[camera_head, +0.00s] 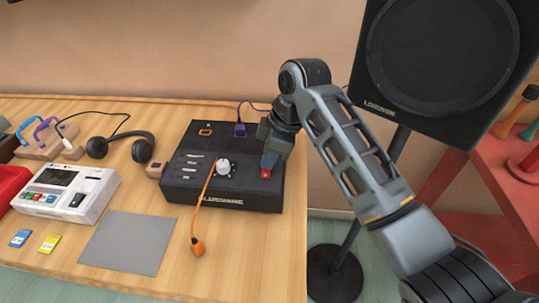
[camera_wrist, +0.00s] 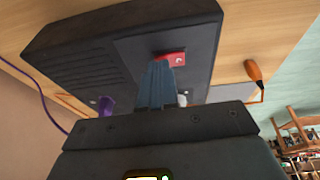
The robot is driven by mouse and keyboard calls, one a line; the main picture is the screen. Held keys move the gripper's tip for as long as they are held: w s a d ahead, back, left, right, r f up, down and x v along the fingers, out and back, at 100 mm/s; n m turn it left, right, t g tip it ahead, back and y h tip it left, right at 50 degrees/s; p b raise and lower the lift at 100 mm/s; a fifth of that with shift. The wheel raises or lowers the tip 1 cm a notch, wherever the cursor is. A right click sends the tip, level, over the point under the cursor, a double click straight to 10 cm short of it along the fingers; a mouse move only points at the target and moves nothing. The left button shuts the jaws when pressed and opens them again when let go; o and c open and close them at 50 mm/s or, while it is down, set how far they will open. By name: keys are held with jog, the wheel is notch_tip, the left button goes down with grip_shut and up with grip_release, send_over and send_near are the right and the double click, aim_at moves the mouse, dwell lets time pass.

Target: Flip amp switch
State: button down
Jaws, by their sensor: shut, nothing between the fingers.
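The amp (camera_head: 215,188) is a black box on the right end of the wooden table, with a white knob (camera_head: 224,167) on its top. Its red switch (camera_head: 265,173) sits near the right side of the top; in the wrist view the red switch (camera_wrist: 171,56) shows just beyond my fingertips. My gripper (camera_head: 267,161) is shut and empty, pointing down at the switch. In the wrist view my gripper (camera_wrist: 158,66) overlaps the lower edge of the switch. I cannot tell whether the fingertips touch it.
Black headphones (camera_head: 122,148), a white device (camera_head: 66,193) and a grey mat (camera_head: 128,242) lie to the left. A speaker (camera_head: 440,65) stands on the right.

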aim_at(268, 174)
jog(key=shift+f, duration=0.2)
jog(key=shift+s+r+p, duration=0.25)
jog(key=shift+s+p, duration=0.5)
jog(key=shift+p, duration=0.25)
jog(key=shift+r+p, duration=0.3)
jog(key=shift+r, duration=0.05)
notch_tip(268, 174, up, 3)
jog(key=p, duration=0.3)
jog(key=shift+s+a+r, duration=0.1)
jog(key=shift+s+r, duration=0.05)
jog(key=shift+r, duration=0.05)
jog(key=b+v, duration=0.1)
jog(key=v, duration=0.9)
jog(key=shift+b, duration=0.4)
jog(key=shift+f, duration=0.1)
